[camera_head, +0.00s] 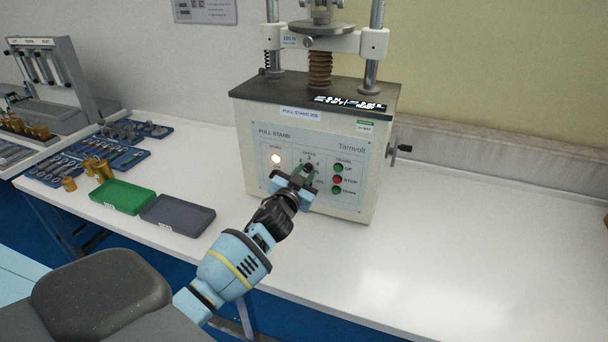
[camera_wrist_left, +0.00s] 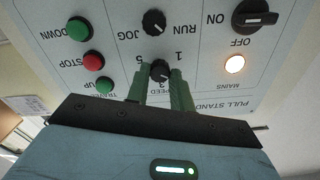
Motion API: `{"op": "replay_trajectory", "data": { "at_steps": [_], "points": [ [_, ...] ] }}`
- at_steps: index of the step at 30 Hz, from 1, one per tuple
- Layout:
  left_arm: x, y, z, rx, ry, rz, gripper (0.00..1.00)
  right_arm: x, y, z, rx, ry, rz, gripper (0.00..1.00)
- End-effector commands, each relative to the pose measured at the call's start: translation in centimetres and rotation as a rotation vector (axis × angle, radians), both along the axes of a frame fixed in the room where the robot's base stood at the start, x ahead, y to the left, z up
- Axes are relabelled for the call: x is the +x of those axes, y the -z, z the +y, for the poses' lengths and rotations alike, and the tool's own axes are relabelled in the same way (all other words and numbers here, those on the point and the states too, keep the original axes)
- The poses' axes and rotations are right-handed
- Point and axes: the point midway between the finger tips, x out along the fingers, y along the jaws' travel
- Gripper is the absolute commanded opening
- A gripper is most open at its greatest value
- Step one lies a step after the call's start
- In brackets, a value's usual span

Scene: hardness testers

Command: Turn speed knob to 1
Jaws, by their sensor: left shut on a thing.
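The speed knob (camera_wrist_left: 160,70) is a small black dial on the pale front panel of the pull stand (camera_head: 300,140). In the left wrist view the panel appears upside down, with 1, 3 and 5 printed around the knob. I cannot tell clearly which number its pointer faces. My left gripper (camera_wrist_left: 158,74) has its two green fingers on either side of the knob, shut on it. In the head view my left gripper (camera_head: 304,172) is at the panel and covers most of the knob. My right gripper is not in view.
The black run/jog knob (camera_wrist_left: 153,22) is close by. A green button (camera_wrist_left: 104,86) and red stop button (camera_wrist_left: 93,61) lie to one side, the lit mains lamp (camera_wrist_left: 235,64) to the other.

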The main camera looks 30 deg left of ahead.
Motion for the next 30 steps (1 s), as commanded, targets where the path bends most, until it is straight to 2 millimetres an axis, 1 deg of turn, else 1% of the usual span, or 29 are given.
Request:
{"op": "replay_trajectory", "data": {
  "at_steps": [8,14,22,30],
  "points": [
    [0.0,0.0,-0.1,-0.021,0.001,-0.004,0.0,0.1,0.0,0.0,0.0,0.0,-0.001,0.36],
    [0.0,0.0,-0.1,-0.101,0.0,-0.024,0.0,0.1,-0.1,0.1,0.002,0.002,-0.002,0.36],
    [0.0,-0.1,-0.1,-0.314,0.0,-0.076,0.0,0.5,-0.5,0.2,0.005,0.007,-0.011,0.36],
    [0.0,-0.2,-0.1,-0.564,-0.001,-0.137,0.0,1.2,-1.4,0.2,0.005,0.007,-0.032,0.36]
  ]
}}
